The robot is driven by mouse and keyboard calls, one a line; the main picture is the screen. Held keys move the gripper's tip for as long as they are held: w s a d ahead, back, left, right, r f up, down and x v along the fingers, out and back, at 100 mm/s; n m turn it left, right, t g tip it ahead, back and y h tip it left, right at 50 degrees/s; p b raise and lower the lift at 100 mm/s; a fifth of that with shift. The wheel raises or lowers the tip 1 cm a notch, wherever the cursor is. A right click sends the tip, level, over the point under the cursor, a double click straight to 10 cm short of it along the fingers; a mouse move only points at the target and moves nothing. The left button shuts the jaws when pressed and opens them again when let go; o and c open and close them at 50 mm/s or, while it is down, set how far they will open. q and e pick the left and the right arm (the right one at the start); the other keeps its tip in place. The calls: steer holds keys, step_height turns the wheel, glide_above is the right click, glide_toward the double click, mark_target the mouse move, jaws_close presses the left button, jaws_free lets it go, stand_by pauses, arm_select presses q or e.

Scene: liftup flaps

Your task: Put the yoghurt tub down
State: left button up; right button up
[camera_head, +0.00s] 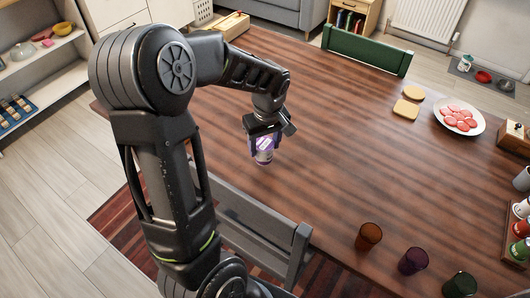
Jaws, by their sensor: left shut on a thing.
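The yoghurt tub (263,156) is a small white and purple tub, upright at the left-middle of the wooden table (330,150). My left gripper (264,139) comes down from above and is shut on the tub, its fingers around the upper sides. The tub's base is at or very close to the table top; I cannot tell whether it touches. The tub's top is hidden by the gripper. My right gripper is not in view.
Two bread slices (405,109) and a plate (440,122) of red slices lie at the right. Three coloured glasses (368,236) stand at the front right. A grey chair (250,232) and a green chair (366,52) flank the table. Bare table surrounds the tub.

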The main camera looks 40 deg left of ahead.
mark_target(264, 154)
arm_select(q)
steer(key=shift+f, duration=1.8)
steer(key=shift+f, duration=0.2)
steer(key=o, duration=1.5)
steer(key=shift+r, duration=0.15)
steer(key=r, duration=0.4)
steer(key=d+r, duration=0.1)
steer(key=r, duration=0.7)
steer(key=shift+s+d, duration=0.2)
steer(key=shift+s, duration=0.15)
steer(key=shift+o, duration=0.3)
